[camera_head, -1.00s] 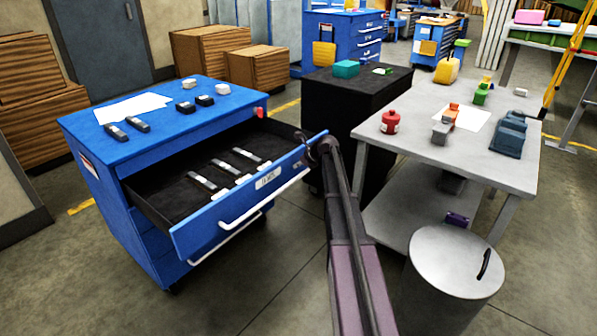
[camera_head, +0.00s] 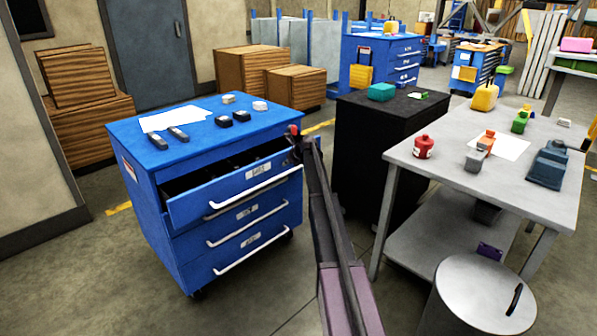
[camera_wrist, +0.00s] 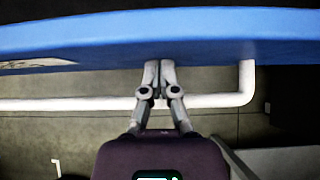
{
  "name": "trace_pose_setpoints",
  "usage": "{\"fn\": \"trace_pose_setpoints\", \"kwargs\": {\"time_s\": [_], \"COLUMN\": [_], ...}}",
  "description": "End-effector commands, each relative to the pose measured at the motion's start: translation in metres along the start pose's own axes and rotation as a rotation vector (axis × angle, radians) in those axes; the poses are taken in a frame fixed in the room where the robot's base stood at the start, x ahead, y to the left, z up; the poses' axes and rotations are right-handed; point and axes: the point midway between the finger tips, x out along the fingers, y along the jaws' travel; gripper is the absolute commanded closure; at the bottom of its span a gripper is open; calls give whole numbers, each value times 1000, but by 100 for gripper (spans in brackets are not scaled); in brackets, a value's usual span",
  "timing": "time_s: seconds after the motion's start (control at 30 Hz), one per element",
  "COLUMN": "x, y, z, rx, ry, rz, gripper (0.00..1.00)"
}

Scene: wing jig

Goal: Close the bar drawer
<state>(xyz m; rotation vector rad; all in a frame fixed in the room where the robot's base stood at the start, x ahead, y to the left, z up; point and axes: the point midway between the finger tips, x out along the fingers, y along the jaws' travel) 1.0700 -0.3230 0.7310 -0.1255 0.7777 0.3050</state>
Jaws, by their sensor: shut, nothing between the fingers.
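The bar drawer (camera_head: 205,200) is the top drawer of the blue cabinet (camera_head: 205,122). It stands out a little, with a narrow dark gap above its front, and most of its contents are hidden. Its white bar handle (camera_head: 257,188) runs along the front. My gripper (camera_head: 297,140) is at the right end of the drawer front. In the wrist view my gripper (camera_wrist: 159,64) is shut and empty, its fingertips at the blue drawer front (camera_wrist: 215,32) by the handle's end (camera_wrist: 246,80). I cannot tell whether they press on it.
Below are two more closed drawers with bar handles (camera_head: 250,232). Papers (camera_head: 172,118) and small dark and white items lie on the cabinet top. A black cabinet (camera_head: 360,150), a grey workbench (camera_head: 450,170) and a round bin (camera_head: 480,290) stand to the right.

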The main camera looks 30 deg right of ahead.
Motion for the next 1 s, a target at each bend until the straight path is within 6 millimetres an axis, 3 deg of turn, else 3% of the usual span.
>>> {"fn": "trace_pose_setpoints", "kwargs": {"time_s": [0.2, 0.4, 1.0], "x": [34, 48, 51], "y": [-7, -8, -8], "z": [34, 48, 51], "rx": [3, 5, 5], "ry": [1, 1, 1], "rz": [-4, -5, -6], "gripper": [100, 100, 100]}}
